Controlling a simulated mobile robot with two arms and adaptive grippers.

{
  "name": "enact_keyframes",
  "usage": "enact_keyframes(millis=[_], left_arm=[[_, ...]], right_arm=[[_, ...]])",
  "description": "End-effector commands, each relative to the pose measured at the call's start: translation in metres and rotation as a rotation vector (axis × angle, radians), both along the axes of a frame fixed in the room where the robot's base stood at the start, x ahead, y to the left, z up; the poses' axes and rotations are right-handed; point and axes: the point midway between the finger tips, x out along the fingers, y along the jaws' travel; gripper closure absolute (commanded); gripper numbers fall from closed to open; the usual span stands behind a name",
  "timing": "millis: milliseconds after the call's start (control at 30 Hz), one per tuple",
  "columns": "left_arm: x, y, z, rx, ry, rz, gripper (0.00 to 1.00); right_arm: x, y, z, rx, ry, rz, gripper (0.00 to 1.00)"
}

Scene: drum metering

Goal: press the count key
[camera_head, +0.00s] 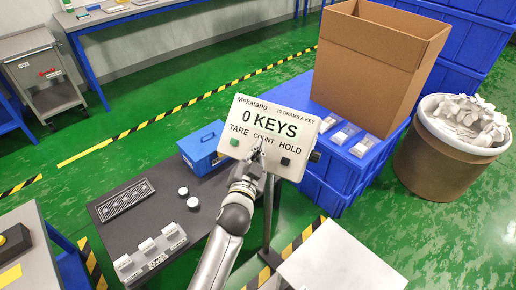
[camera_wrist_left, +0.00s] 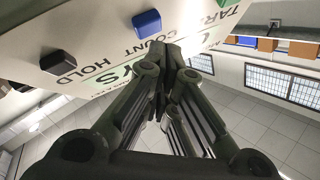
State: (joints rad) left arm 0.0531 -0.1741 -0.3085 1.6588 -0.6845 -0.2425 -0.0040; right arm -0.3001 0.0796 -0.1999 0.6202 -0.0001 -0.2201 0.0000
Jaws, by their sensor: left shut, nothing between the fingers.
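The white indicator panel (camera_head: 270,115) reads "0 KEYS" above the labels TARE, COUNT and HOLD. In the left wrist view the blue count key (camera_wrist_left: 147,23) stands out beside the COUNT label. In the head view my gripper hides that key. A green key (camera_head: 234,142) sits under TARE and a dark key (camera_head: 285,161) under HOLD. My left gripper (camera_head: 258,150) is shut and empty, its tips in front of the panel's middle. In the left wrist view the fingertips (camera_wrist_left: 172,50) are close to the COUNT label, apart from the blue key in the picture. My right gripper is not in view.
The panel stands on a dark post by a dark table (camera_head: 150,215) with small white blocks and round caps. A blue box (camera_head: 203,148) is left of the panel. Blue crates (camera_head: 335,175), a large open carton (camera_head: 370,65) and a drum of white pieces (camera_head: 440,165) stand right.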

Motion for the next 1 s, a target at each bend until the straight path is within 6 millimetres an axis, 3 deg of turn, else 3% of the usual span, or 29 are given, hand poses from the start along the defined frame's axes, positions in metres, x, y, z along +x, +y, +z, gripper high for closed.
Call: enact_keyframes(millis=[333, 800, 1000], left_arm=[[-0.002, 0.001, 0.002, 0.0, 0.0, 0.0, 1.0], [-0.029, 0.014, 0.034, 0.0, 0.002, 0.0, 1.0], [-0.033, 0.016, 0.037, 0.0, 0.0, 0.0, 1.0]], right_arm=[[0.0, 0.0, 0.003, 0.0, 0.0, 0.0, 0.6], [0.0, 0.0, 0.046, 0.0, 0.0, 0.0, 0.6], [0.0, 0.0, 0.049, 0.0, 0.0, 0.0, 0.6]])
